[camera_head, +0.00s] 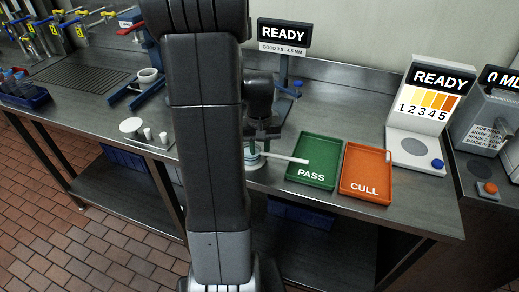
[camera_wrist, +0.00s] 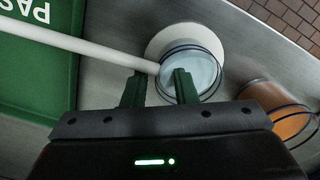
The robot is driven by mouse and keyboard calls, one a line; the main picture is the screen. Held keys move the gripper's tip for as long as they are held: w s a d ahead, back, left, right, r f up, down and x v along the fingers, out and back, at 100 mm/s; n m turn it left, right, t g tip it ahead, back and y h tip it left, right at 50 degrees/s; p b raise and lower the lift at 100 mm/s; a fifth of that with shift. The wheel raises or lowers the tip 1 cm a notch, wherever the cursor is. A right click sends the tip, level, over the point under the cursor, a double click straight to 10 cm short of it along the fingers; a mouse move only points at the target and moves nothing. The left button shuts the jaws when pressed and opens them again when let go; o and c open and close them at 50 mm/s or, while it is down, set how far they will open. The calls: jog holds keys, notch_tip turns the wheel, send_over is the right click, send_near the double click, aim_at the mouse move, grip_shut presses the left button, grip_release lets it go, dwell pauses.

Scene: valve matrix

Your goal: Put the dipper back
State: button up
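A long white rod (camera_wrist: 75,42), which looks like the dipper's handle, runs from the upper left to a clear round cup (camera_wrist: 205,72) with dark rim lines in the wrist view. I cannot tell whether rod and cup are joined. The rod also shows in the head view (camera_head: 287,158), reaching over the green PASS tray (camera_head: 312,180). My gripper (camera_wrist: 160,80) has its two green fingers apart, with the tips close to the rod's end and the cup. Nothing is clearly clamped between them. In the head view my arm hides most of the gripper.
The orange CULL tray (camera_head: 366,190) is right of the PASS tray. An amber-filled glass vessel (camera_wrist: 282,112) stands to the right in the wrist view. A white disc (camera_wrist: 168,40) lies by the cup. A small READY sign post (camera_head: 284,40) stands behind.

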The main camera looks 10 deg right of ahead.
jog(key=shift+r, duration=0.15)
notch_tip(320, 180, up, 12)
dwell(0.4)
jog(key=shift+o, duration=0.4)
jog(key=shift+w, duration=0.1)
